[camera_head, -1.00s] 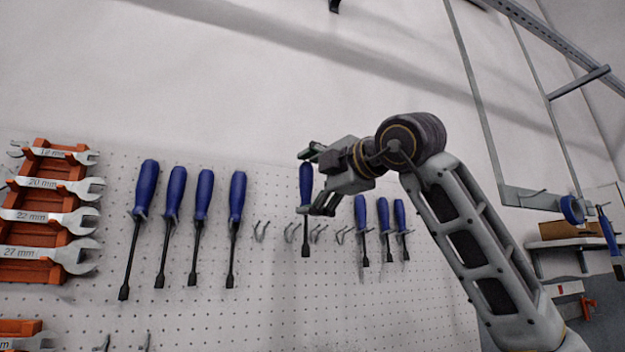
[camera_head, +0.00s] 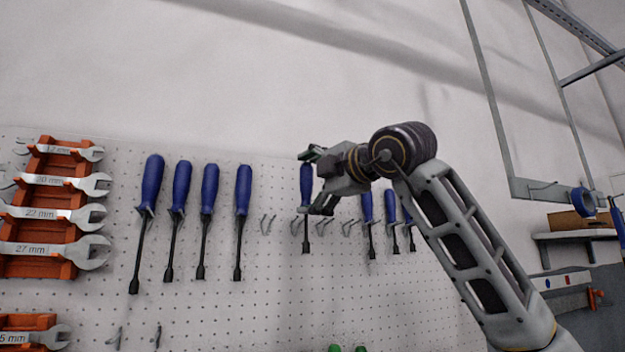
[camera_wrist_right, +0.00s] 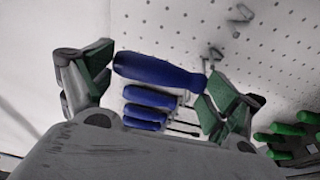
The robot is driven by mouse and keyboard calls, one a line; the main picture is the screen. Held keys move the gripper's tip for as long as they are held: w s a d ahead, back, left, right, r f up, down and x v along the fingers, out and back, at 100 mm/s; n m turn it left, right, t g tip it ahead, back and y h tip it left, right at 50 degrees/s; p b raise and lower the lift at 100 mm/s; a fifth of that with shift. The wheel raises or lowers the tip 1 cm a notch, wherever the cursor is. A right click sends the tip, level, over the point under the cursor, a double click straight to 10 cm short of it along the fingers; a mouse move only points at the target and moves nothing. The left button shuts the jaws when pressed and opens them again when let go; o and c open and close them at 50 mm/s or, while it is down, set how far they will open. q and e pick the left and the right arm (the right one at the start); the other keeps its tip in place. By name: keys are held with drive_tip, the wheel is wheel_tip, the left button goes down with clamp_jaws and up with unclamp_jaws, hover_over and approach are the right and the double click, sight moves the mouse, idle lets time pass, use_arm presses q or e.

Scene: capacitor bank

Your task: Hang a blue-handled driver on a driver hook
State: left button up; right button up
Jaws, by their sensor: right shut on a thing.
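My right gripper (camera_head: 314,181) is shut on a blue-handled driver (camera_head: 306,176), with one finger by the top of the handle and one by its lower end. The driver hangs shaft-down in front of the pegboard (camera_head: 275,290). In the right wrist view its handle (camera_wrist_right: 158,71) lies between the green-padded fingers (camera_wrist_right: 152,82). Empty driver hooks show left of the driver (camera_head: 267,224) and right of it (camera_head: 349,227); another (camera_head: 297,225) is close beside its shaft. Whether the driver touches a hook is unclear. My left gripper is not in view.
Several blue-handled drivers (camera_head: 208,190) hang to the left. Smaller ones (camera_head: 368,207) hang close to the right, partly behind my arm. Wrenches (camera_head: 55,213) sit on an orange rack (camera_head: 45,268) at far left. Green handles (camera_wrist_right: 292,130) show at the wrist view's right.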

drive_tip(key=shift+w+a+f+p, duration=0.1)
drive_tip(key=shift+w+a+p, duration=0.15)
drive_tip(key=shift+w+p, duration=0.3)
drive_tip(key=shift+w+a+f+p, duration=0.1)
drive_tip(key=shift+w+a+p, duration=0.15)
drive_tip(key=shift+w, duration=0.5)
drive_tip(key=shift+w+d+r, duration=0.1)
drive_tip(key=shift+p, duration=0.4)
